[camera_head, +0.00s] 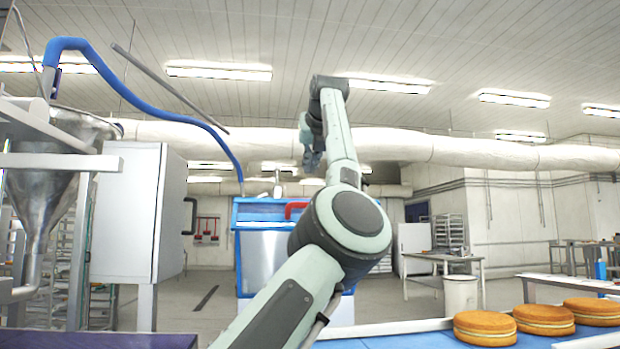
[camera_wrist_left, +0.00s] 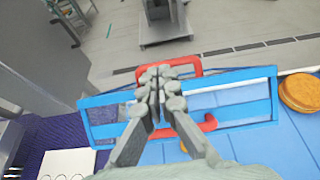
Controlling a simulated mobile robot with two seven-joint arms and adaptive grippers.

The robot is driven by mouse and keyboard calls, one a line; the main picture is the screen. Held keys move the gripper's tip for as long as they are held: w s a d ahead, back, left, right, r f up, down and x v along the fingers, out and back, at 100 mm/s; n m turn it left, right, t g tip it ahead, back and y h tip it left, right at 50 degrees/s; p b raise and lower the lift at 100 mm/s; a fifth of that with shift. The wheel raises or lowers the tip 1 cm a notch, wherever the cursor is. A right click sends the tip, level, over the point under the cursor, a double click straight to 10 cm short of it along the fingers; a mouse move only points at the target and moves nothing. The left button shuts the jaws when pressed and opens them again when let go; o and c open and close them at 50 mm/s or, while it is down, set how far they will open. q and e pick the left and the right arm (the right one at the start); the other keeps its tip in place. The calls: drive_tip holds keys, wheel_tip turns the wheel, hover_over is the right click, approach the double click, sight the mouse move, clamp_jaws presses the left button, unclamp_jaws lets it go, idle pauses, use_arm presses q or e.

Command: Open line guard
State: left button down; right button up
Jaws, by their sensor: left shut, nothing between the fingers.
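The line guard (camera_head: 262,201) is a blue-framed cover with clear panels, standing across the conveyor in the middle of the head view. One red handle (camera_head: 295,208) shows beside my arm. In the left wrist view the guard's blue frame (camera_wrist_left: 235,76) spans the picture, with a red handle (camera_wrist_left: 182,62) at its far side and another red piece (camera_wrist_left: 208,123) nearer. My left gripper (camera_head: 313,160) is raised above the guard in the head view, its fingers pointing down. In the left wrist view the fingertips (camera_wrist_left: 160,76) are together and empty, overlapping the guard in the picture; contact cannot be told. My arm hides part of the guard.
Filled rounds (camera_head: 543,320) sit on the blue belt (camera_head: 400,340) at the lower right; one round (camera_wrist_left: 301,93) shows in the left wrist view. A steel hopper (camera_head: 45,190) and a white cabinet (camera_head: 128,215) stand left. A blue hose (camera_head: 150,110) arches above them.

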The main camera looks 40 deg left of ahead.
use_arm(q)
drive_tip(key=d+f+b, duration=0.1)
drive_tip(key=d+f+t+y+b, duration=0.1)
drive_tip(key=f+b, duration=0.1)
drive_tip(key=shift+s+d, duration=0.1)
drive_tip(key=shift+s, duration=0.1)
use_arm(e)
drive_tip(key=w+r+t+b, duration=0.15)
drive_tip(key=w+r, duration=0.25)
drive_tip(key=r, duration=1)
use_arm(q)
drive_tip(key=f, duration=0.1)
drive_tip(key=s+f, duration=0.1)
drive_tip(key=f+y, duration=0.1)
drive_tip(key=shift+s+a+f+t, duration=0.1)
drive_tip(key=shift+s+a+t, duration=0.05)
drive_tip(key=shift+a+t, duration=0.15)
drive_tip(key=p+x, duration=0.2)
drive_tip(key=x, duration=0.6)
drive_tip(key=shift+w+a+f, duration=0.1)
drive_tip(key=shift+w+a, duration=0.15)
drive_tip(key=shift+a, duration=0.05)
use_arm(e)
wheel_tip(320, 180, down, 7)
drive_tip(key=shift+s+a+g, duration=0.2)
drive_tip(key=shift+a+g, duration=0.15)
drive_tip(key=shift+a, duration=0.1)
